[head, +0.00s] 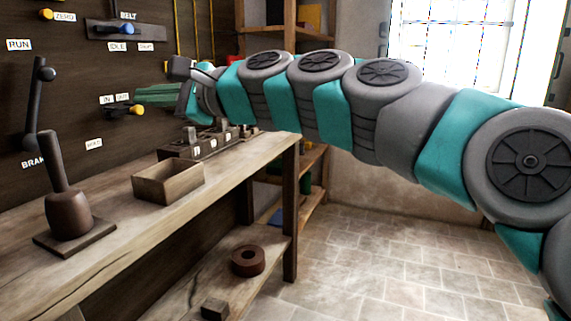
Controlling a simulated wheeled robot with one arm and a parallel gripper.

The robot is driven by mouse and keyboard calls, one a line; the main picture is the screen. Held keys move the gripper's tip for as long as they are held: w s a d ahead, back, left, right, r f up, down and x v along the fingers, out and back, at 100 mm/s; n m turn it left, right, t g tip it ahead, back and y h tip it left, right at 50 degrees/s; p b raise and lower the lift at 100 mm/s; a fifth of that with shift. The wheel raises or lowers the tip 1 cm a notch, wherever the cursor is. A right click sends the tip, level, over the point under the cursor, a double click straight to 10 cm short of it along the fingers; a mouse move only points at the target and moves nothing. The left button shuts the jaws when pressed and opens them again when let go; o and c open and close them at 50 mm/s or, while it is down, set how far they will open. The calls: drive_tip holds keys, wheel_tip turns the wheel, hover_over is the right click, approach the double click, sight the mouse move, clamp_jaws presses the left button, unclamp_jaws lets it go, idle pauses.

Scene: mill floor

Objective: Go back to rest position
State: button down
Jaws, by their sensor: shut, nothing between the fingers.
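My arm reaches in from the right edge across the picture, above the far end of the wooden bench (110,205). My gripper (184,107) is at the arm's far left end, small and dark in front of the wall board (65,105). It is shut and empty. It is above a row of small dark blocks (205,143) on the bench; contact between them cannot be told. My wrist and arm partly hide what lies behind them.
A black lever (38,105) and labelled knobs are on the wall board. A wooden pestle-shaped handle (68,205) and an open wooden box (168,182) stand on the bench. A brown ring (248,260) lies on the lower shelf. Tiled floor (400,270) at right is clear.

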drive_tip(key=s+d+f+n+g+h, duration=0.1)
drive_tip(key=s+d+f+n+h, duration=0.3)
drive_tip(key=f, duration=0.6)
drive_tip(key=s+d+f+n+g+h, duration=0.15)
drive_tip(key=s+d+f, duration=0.25)
drive_tip(key=d+f, duration=0.45)
drive_tip(key=s+d+f+n+g+h, duration=0.1)
drive_tip(key=s+d+f+n+h, duration=0.25)
drive_tip(key=f, duration=0.75)
drive_tip(key=s+d+f+g+h, duration=0.2)
drive_tip(key=s+d+f+h, duration=0.1)
drive_tip(key=s+d+f, duration=0.4)
drive_tip(key=s+d+f+n+g+h, duration=0.1)
drive_tip(key=s+d+f+h, duration=0.3)
drive_tip(key=s+d+f, duration=0.4)
drive_tip(key=s+d+g, duration=0.1)
drive_tip(key=s+d, duration=0.1)
drive_tip(key=d, duration=0.3)
drive_tip(key=shift+s+d+n, duration=0.3)
drive_tip(key=shift+d, duration=0.1)
drive_tip(key=shift+a+g, duration=0.15)
drive_tip(key=shift+g, duration=0.1)
